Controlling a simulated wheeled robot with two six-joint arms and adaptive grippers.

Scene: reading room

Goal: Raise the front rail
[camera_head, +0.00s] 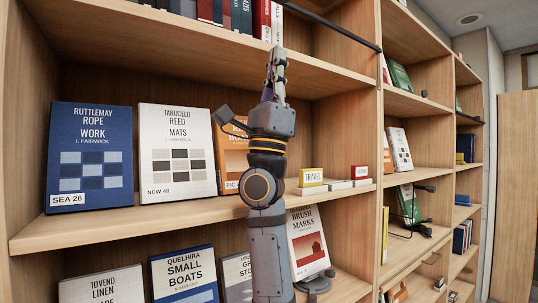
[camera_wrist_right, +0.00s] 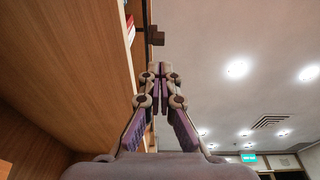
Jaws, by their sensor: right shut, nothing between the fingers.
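The front rail (camera_head: 335,28) is a thin dark bar. In the head view it runs slantwise across the front of the upper shelf, from the top middle down to the upright on the right. In the wrist view a dark bar (camera_wrist_right: 147,12) with a small block (camera_wrist_right: 156,37) shows just beyond the fingertips; it looks like the same rail. My right gripper (camera_head: 277,55) points up in front of the bookcase, left of the rail and apart from it. Its fingers are together and empty, also in the wrist view (camera_wrist_right: 159,72). My left gripper is not in view.
Upper shelf board (camera_head: 180,40) lies behind my right gripper, with red and dark books (camera_head: 262,20) above. In the wrist view, open space lies right of the bookcase.

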